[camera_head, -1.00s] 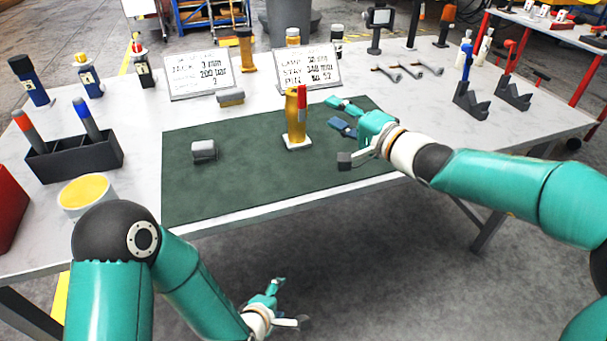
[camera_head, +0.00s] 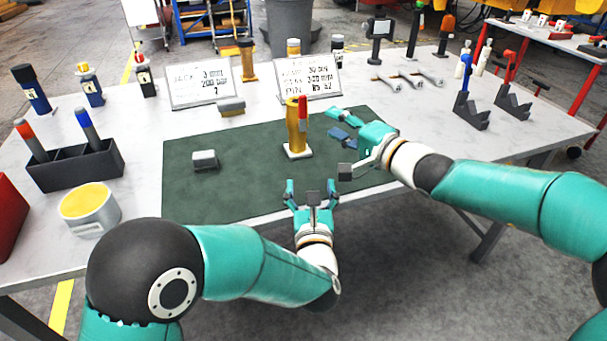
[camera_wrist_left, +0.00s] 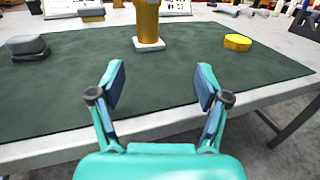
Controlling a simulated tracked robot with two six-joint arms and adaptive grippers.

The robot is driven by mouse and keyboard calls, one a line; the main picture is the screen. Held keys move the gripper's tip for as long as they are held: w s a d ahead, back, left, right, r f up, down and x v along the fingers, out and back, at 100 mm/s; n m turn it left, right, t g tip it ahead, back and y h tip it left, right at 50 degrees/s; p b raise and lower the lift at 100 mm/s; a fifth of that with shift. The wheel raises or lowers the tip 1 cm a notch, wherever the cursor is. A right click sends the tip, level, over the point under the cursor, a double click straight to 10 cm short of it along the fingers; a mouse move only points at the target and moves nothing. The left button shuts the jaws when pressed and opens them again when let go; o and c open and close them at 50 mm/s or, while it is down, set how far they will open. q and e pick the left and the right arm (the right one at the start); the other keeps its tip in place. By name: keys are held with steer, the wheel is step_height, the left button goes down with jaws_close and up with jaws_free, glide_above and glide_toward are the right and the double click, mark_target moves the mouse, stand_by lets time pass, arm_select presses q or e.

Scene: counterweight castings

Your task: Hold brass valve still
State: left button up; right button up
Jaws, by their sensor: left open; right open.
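The brass valve (camera_head: 297,135) stands upright on a small white base on the green mat, with a red part at its top. Its lower part and base show in the left wrist view (camera_wrist_left: 147,22), where its top is cut off. My left gripper (camera_head: 311,188) is open and empty at the mat's front edge, in front of the valve and apart from it; its two spread fingers also show in the left wrist view (camera_wrist_left: 161,72). My right gripper (camera_head: 334,123) is open just right of the valve, fingers pointing left; whether it touches is unclear.
A grey block (camera_head: 205,160) lies on the green mat (camera_head: 235,190), left of the valve. Two sign boards (camera_head: 202,84) stand behind. A yellow-topped tin (camera_head: 90,208) and a black holder (camera_head: 75,165) are at left.

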mark_target(298, 137)
arm_select(q)
steer(key=w+r, duration=0.1)
steer(key=w+a+n+y, duration=0.1)
steer(key=w, duration=0.1)
steer(key=shift+a+r+y, duration=0.1)
steer(key=shift+r+y, duration=0.2)
steer(key=shift+r, duration=0.1)
steer(key=w, duration=0.5)
steer(key=w+a, duration=0.1)
steer(key=w, duration=1)
steer(key=shift+w+a, duration=0.2)
steer(key=shift+w, duration=0.05)
jaws_close()
arm_select(e)
steer(key=shift+o, duration=0.4)
